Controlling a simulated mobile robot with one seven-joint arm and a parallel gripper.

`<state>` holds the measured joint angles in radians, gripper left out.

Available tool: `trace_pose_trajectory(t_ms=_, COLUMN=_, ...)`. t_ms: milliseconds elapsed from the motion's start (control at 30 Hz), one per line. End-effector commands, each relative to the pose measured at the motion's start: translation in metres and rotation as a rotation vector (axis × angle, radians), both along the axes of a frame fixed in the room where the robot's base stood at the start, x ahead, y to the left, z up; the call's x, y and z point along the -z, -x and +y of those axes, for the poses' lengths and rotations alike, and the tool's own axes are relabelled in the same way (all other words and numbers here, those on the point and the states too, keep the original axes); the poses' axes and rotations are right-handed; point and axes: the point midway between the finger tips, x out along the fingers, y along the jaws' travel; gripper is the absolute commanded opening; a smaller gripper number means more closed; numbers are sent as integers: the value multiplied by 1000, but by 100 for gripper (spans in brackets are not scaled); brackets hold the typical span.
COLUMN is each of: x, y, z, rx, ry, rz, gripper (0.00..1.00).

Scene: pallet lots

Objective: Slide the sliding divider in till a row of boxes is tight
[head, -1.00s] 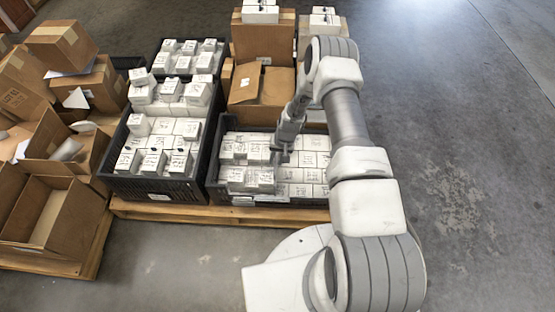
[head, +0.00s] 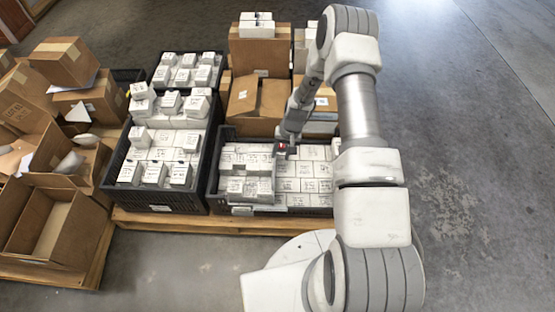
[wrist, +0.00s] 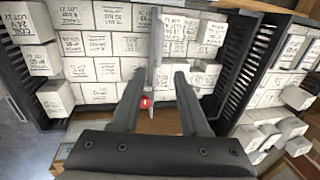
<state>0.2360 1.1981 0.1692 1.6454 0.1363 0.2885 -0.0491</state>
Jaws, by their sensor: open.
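The sliding divider (wrist: 155,45) is a thin grey upright plate in a dark crate (wrist: 236,55) of white boxes, seen nearly edge-on in the wrist view. A small red mark (wrist: 145,101) shows at its near end, close to my left finger. My gripper (wrist: 159,78) is open, with one finger on each side of the divider's near end; I cannot tell whether either touches it. White boxes (wrist: 98,44) stand in rows left of the divider, and more lie to its right. In the head view my gripper (head: 283,141) is over the front right crate (head: 214,178).
Another dark crate of white boxes (head: 160,207) stands close on the left. Open cardboard boxes (head: 50,228) lie on a pallet at far left. Cardboard boxes (head: 258,98) stand behind the right crate. The floor at right (head: 470,150) is clear.

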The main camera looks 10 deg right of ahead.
Motion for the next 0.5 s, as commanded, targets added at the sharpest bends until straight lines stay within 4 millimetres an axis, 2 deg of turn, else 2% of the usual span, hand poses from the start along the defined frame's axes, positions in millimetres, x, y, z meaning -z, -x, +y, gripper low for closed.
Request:
trace_pose_trajectory(t_ms=33, x=-15, y=0, z=-2, rx=0, ry=0, rz=-1, gripper=45)
trace_pose_trajectory(t_ms=200, x=-40, y=2, z=-7, rx=0, ry=0, rz=-1, gripper=45)
trace_pose_trajectory(t_ms=333, x=-49, y=2, z=-9, rx=0, ry=-1, rz=0, gripper=45)
trace_pose_trajectory(t_ms=500, x=-51, y=3, z=-9, rx=0, ry=-1, rz=1, gripper=45)
